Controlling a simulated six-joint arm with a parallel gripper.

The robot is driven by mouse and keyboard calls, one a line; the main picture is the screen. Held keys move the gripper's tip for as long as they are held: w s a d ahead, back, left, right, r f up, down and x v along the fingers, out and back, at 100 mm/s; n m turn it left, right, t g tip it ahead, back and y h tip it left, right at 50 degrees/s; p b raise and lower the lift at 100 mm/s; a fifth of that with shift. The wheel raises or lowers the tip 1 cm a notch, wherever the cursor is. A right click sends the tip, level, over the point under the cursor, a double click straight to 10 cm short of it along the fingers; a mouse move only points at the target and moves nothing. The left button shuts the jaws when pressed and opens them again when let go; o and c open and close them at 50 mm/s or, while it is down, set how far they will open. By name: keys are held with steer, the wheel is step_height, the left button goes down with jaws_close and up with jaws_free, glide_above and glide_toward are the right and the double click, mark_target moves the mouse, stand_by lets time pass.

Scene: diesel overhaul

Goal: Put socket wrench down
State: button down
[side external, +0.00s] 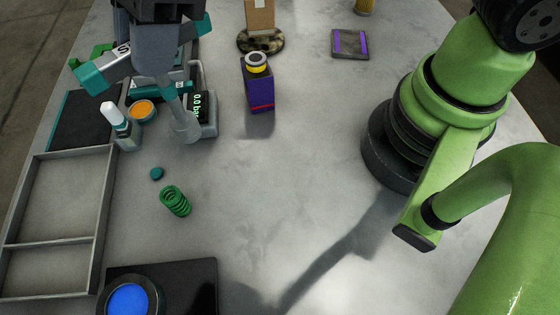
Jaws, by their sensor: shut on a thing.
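My gripper (160,67), grey with teal parts, comes down from the top left of the side external view. It is shut on what looks like the socket wrench (184,118), a grey shaft with a wider lower end pointing down. The wrench's upper part is hidden by the gripper. Its lower end shows in front of a grey device with a small display (200,106). I cannot tell whether that end touches the table.
A white-capped bottle (118,122), orange-filled cup (141,111), teal cap (157,173) and green spring (175,201) stand nearby. A divided tray (97,215) lies left, a blue-topped round item (128,300) at front. A purple box (258,88) stands behind. The middle table (300,190) is clear.

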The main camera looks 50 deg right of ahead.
steer(key=s+d+n+g+h, duration=0.1)
steer(key=s+d+n+g, duration=0.3)
steer(key=s+d+n, duration=0.5)
step_height(320, 180, down, 9)
steer(key=s+a+n, duration=0.1)
steer(key=a+n, duration=0.1)
steer(key=shift+s+a+f, duration=0.15)
steer(key=shift+s, duration=0.15)
steer(key=shift+f, duration=0.1)
steer(key=c, duration=1)
jaws_free()
